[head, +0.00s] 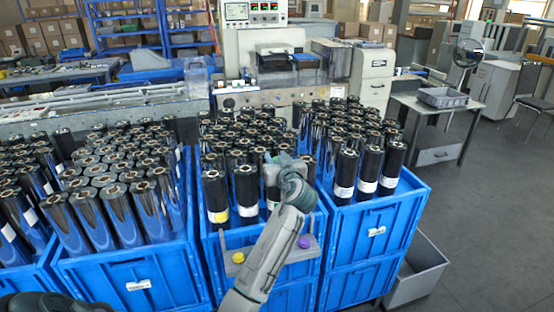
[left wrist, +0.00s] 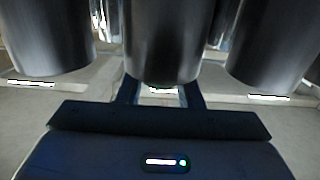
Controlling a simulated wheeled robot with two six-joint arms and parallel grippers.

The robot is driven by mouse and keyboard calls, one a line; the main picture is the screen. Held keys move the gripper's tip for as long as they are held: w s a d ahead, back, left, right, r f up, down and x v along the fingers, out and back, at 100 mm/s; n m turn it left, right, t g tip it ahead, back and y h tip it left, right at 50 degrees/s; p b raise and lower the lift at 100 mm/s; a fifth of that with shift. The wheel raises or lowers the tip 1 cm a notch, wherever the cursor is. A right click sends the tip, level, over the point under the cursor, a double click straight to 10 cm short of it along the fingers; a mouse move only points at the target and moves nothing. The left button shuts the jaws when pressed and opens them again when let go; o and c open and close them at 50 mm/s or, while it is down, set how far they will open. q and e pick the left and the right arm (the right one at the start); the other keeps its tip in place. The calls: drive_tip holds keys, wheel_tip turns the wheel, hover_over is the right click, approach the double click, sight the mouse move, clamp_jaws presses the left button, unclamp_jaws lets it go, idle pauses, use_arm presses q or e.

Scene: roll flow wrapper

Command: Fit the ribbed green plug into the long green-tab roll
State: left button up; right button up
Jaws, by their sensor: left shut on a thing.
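My left gripper (head: 272,172) is at the top of a dark roll in the front row of the middle blue crate (head: 262,238). In the left wrist view its two fingers (left wrist: 162,94) reach over the end of the middle dark roll (left wrist: 162,45), which hides their tips. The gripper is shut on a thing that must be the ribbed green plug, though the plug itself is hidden. A grey holder (head: 270,259) on the crate's front carries a yellow plug (head: 238,258) and a purple plug (head: 304,242). The roll's tab colour is hidden. My right gripper is out of view.
Other rolls stand close on both sides of the gripper, one with a yellow label (head: 218,216). Blue crates full of rolls stand left (head: 125,270) and right (head: 375,225).

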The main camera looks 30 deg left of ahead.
use_arm(q)
drive_tip(key=o, duration=0.7)
drive_tip(key=shift+c, duration=0.2)
drive_tip(key=b+v, duration=0.1)
drive_tip(key=v, duration=1)
drive_tip(key=shift+s, duration=0.1)
idle(0.3)
